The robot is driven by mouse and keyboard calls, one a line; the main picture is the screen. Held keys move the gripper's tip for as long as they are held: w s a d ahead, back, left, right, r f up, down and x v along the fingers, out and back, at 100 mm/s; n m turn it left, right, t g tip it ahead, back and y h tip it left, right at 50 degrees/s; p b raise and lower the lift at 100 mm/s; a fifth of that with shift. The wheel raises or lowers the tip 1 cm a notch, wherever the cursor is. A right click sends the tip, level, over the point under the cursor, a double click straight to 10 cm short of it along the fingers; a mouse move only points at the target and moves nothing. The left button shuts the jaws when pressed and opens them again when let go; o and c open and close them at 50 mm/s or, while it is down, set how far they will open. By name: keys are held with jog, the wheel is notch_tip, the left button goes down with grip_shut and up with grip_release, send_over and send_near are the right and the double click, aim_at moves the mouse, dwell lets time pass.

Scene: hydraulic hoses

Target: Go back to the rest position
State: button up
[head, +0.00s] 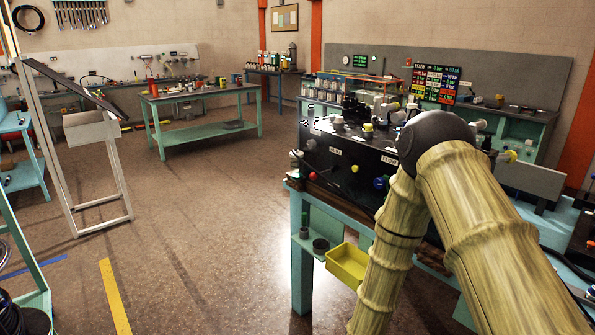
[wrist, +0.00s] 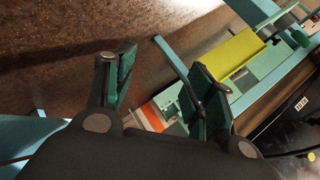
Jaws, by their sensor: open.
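My gripper (wrist: 163,82) shows in the wrist view with its two green-padded fingers spread wide apart. It is open and nothing is between the fingers. Behind the fingers are brown floor and part of a teal bench frame with a yellow bin (wrist: 235,52). In the head view my arm's pale, ringed links cover the lower right, and my gripper cannot be made out there. No marker for the rest position shows.
A black panel (head: 345,165) with fittings and knobs stands on a teal bench, partly behind my arm. A yellow bin (head: 347,265) hangs at the bench's front. A metal frame (head: 100,130) stands at left. The middle floor (head: 200,235) is clear.

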jog(key=s+d+f+n+g+y, duration=0.15)
jog(key=s+f+n, duration=0.3)
jog(key=s, duration=0.45)
jog(key=s+f+n+g+y, duration=0.1)
jog(key=s+f+n+g, duration=0.25)
jog(key=s+f, duration=0.4)
jog(key=s+d+f+n+g+y, duration=0.1)
jog(key=s+n+g, duration=0.3)
jog(key=s, duration=1.8)
jog(key=n, duration=0.4)
jog(key=shift+g, duration=0.4)
